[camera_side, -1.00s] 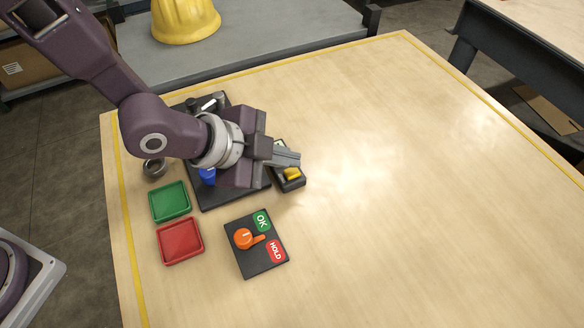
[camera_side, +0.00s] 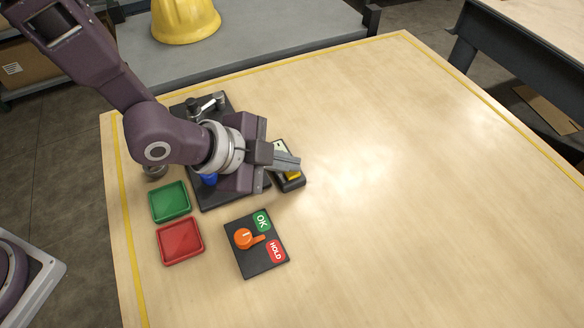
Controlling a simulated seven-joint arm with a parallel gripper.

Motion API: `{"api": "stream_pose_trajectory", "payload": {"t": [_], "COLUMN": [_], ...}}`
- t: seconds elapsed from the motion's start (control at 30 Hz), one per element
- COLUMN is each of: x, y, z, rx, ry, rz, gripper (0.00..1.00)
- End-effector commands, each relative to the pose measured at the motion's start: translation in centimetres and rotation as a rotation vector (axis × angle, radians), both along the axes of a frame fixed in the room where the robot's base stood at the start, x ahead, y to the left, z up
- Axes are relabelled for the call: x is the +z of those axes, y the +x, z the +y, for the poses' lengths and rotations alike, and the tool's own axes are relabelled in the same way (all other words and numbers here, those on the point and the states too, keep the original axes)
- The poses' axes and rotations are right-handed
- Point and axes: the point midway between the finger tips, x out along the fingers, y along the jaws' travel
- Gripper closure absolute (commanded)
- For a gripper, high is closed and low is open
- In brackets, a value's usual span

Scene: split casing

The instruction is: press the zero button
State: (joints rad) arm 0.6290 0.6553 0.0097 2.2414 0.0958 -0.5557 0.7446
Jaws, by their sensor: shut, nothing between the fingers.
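A small dark device (camera_side: 293,185) lies on the table at the right edge of a black base plate. It has a pale display (camera_side: 280,146) at its far end and a yellow button (camera_side: 292,177) near its front end, which I take to be the zero button. My gripper (camera_side: 296,163) is shut and empty, with its fingertips over the device, close to the yellow button. The fingers hide the middle of the device and part of the button. I cannot tell whether the fingertips touch the button.
The black base plate (camera_side: 215,196) carries a clamp-like fitting (camera_side: 212,102) and a blue part (camera_side: 209,180), mostly behind my arm. A green tray (camera_side: 170,202), a red tray (camera_side: 180,242) and a black OK/HOLD panel (camera_side: 262,262) with an orange knob (camera_side: 244,238) lie in front. The table's right side is clear.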

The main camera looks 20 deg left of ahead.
Motion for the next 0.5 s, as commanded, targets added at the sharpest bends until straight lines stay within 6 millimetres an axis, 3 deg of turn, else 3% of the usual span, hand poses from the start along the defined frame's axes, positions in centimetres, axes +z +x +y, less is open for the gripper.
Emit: {"api": "stream_pose_trajectory", "payload": {"t": [0.5], "x": [-0.54], "y": [0.01], "z": [0.01], "rx": [0.001], "ry": [0.0], "rz": [-0.001], "gripper": [1.0]}}
